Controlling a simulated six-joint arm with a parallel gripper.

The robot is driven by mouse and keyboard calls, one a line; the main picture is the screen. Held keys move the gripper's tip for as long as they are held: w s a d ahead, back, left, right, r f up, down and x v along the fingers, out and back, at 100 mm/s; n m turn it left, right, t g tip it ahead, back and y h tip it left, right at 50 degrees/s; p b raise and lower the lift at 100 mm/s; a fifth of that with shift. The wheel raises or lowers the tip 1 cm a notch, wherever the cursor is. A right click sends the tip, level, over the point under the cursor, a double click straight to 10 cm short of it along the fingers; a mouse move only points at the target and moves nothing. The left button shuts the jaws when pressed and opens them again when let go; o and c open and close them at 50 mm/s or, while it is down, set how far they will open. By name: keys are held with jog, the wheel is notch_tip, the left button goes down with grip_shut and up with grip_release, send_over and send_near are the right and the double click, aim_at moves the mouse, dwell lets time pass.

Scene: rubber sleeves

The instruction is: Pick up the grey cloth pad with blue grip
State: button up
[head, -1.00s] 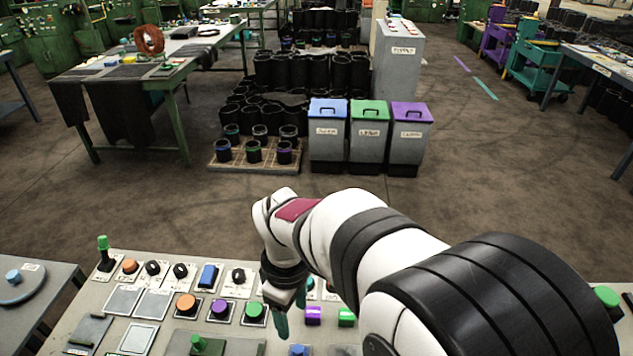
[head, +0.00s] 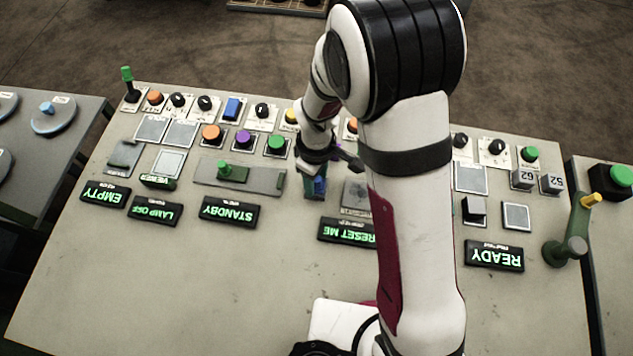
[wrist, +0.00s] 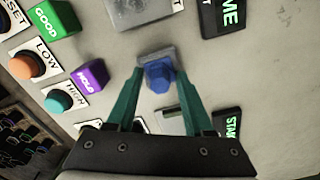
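The grey pad (wrist: 152,52) with its blue grip (wrist: 159,78) shows between my fingertips in the wrist view. In the head view the blue grip (head: 319,186) is partly covered by my fingers, and most of the pad is hidden. My gripper (head: 315,186) points down at the console, with one green finger on each side of the grip. In the wrist view my gripper (wrist: 162,72) has little or no gap between the fingers and the grip. I cannot tell whether they press on it, or whether the pad rests on the console.
The grey console (head: 200,290) has several buttons and lit signs, including STANDBY (head: 230,211) and RESET ME (head: 345,232). The console's near part is mostly clear.

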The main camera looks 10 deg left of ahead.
grip_shut()
jog(key=shift+r, duration=0.1)
jog(key=shift+r, duration=0.3)
jog(key=r, duration=0.2)
jog(key=d+r, duration=0.1)
jog(key=r, duration=0.1)
jog(key=d+r, duration=0.6)
jog(key=d, duration=0.4)
jog(key=shift+s+d+r, duration=0.15)
jog(key=shift+s+d, duration=0.15)
jog(key=shift+d, duration=0.05)
